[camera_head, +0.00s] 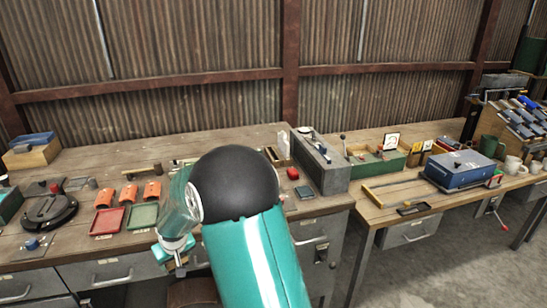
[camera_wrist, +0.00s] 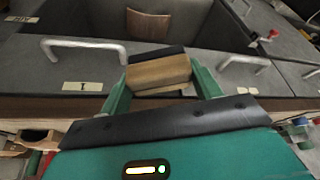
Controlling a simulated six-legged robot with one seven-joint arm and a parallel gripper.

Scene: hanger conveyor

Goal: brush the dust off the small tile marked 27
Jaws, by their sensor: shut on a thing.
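My gripper (camera_wrist: 167,88) is shut on a wooden block with a dark strip along its far edge, which looks like a brush (camera_wrist: 158,73). In the wrist view the block lies across between the two green fingers, in front of grey drawer fronts. In the head view my gripper (camera_head: 173,256) hangs at the front edge of the left workbench (camera_head: 240,225), low over the drawers, partly behind my own arm. I cannot make out a tile marked 27 in either view. Small items lie on the bench behind my arm, partly hidden.
A red tray (camera_head: 107,221) and a green tray (camera_head: 143,216) lie left of my gripper, with orange pieces (camera_head: 130,192) behind. A grey block (camera_head: 322,165) stands at the bench's right end. A blue toolbox (camera_head: 460,168) sits on the right bench. Drawer handles (camera_wrist: 85,45) protrude ahead.

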